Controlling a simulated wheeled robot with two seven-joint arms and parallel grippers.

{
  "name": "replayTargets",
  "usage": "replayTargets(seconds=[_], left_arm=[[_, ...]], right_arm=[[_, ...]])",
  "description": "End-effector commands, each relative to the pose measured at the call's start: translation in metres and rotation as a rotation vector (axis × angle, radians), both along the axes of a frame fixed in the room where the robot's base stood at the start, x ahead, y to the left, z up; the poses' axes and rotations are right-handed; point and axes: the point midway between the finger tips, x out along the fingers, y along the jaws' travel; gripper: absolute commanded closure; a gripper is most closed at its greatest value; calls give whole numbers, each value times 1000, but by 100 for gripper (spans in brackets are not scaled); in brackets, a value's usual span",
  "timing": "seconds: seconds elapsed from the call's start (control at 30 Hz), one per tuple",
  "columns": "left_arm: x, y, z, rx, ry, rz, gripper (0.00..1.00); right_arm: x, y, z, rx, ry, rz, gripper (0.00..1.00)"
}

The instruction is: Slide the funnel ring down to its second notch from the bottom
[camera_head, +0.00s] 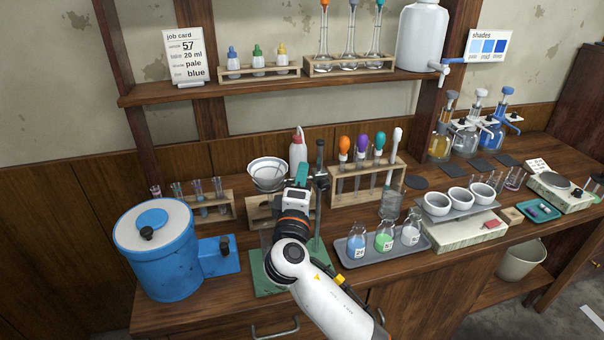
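A retort stand has a green base (265,284) and an upright dark rod (319,152). A grey-white funnel (267,172) shows to the left of the rod, above a wooden block. The ring under it is mostly hidden by my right arm, and so are the notches. A teal piece (302,174), perhaps the ring's clamp, lies between funnel and rod. My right gripper (300,182) is at this teal piece, seen from behind. Its fingers are too small and covered to tell whether they are shut on it. My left gripper is not in view.
A blue drum (156,252) stands left of the stand. A tray (346,256) with several flasks lies close on the right. A test-tube rack (226,202) and a rack with coloured bulbs (345,194) flank the rod. A shelf (270,84) runs above.

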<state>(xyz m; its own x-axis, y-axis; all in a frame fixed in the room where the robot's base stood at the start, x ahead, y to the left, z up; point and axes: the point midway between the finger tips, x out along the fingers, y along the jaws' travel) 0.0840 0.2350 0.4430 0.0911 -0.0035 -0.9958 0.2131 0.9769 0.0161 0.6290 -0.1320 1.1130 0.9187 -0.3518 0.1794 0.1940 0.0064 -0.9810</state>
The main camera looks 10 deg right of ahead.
Motion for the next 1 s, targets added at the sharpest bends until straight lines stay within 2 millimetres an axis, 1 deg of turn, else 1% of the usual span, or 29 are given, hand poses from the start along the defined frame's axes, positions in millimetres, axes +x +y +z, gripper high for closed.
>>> replayTargets(seconds=[0.1, 0.33, 0.53, 0.83, 0.93, 1.0], left_arm=[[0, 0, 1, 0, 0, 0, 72], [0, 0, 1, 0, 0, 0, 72], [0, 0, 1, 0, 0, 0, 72], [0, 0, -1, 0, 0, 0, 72], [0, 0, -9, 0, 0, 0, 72], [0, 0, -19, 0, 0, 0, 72]], right_arm=[[4, -2, 1, 0, 0, 0, 67], [4, -2, 1, 0, 0, 0, 67], [4, -2, 0, 0, 0, 0, 100], [4, -2, -2, 0, 1, 0, 100], [4, -2, -11, 0, 1, 0, 100], [4, -2, -21, 1, 2, 0, 100]])
